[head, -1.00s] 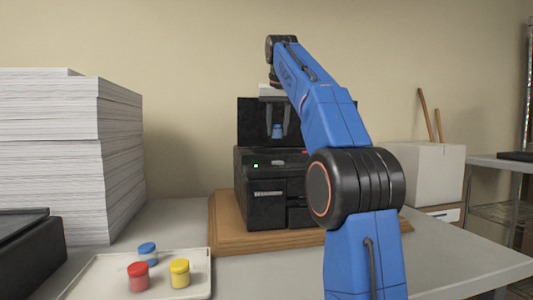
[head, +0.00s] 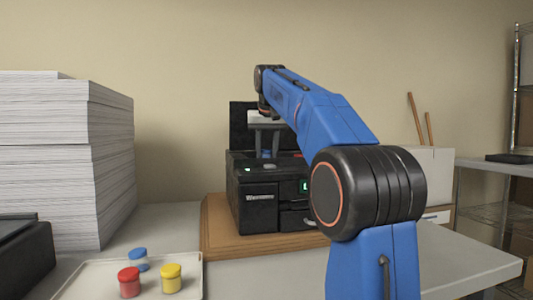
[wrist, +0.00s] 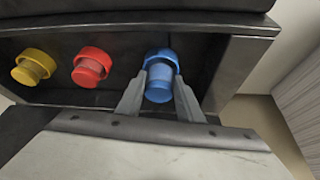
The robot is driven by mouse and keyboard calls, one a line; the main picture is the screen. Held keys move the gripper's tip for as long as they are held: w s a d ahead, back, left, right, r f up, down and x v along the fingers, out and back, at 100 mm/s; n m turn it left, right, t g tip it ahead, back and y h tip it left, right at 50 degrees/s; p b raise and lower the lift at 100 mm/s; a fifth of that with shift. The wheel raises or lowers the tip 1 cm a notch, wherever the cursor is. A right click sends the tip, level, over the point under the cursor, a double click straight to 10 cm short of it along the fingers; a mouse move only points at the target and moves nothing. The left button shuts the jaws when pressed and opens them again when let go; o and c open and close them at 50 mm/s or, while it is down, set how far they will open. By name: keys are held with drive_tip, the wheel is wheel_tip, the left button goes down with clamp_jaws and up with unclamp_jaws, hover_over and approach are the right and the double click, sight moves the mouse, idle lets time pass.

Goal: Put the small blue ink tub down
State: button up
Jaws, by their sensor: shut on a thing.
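My gripper (wrist: 158,98) is shut on a small blue ink tub (wrist: 161,83), with one finger on each side of it. In the wrist view the tub is at a blue ring (wrist: 160,56) in a dark recess of the black machine (head: 258,207). I cannot tell whether its base touches the recess. In the head view the held tub (head: 267,154) shows small and low between the fingers, at the top of the machine. A red piece (wrist: 88,72) and a yellow piece (wrist: 34,66) sit in the same row.
A pale tray (head: 88,277) at front left holds another blue tub (head: 138,260), a red tub (head: 129,282) and a yellow tub (head: 171,278). Tall paper stacks (head: 60,165) stand at left. The machine rests on a wooden board (head: 215,235). A white box (head: 435,170) stands behind my arm.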

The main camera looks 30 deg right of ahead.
drive_tip(key=shift+f, duration=0.65)
drive_tip(key=o, duration=1.2)
drive_tip(key=shift+f, duration=0.1)
drive_tip(key=shift+c, duration=0.2)
drive_tip(key=shift+r, duration=0.6)
drive_tip(key=v, duration=1.2)
drive_tip(key=shift+r, duration=0.2)
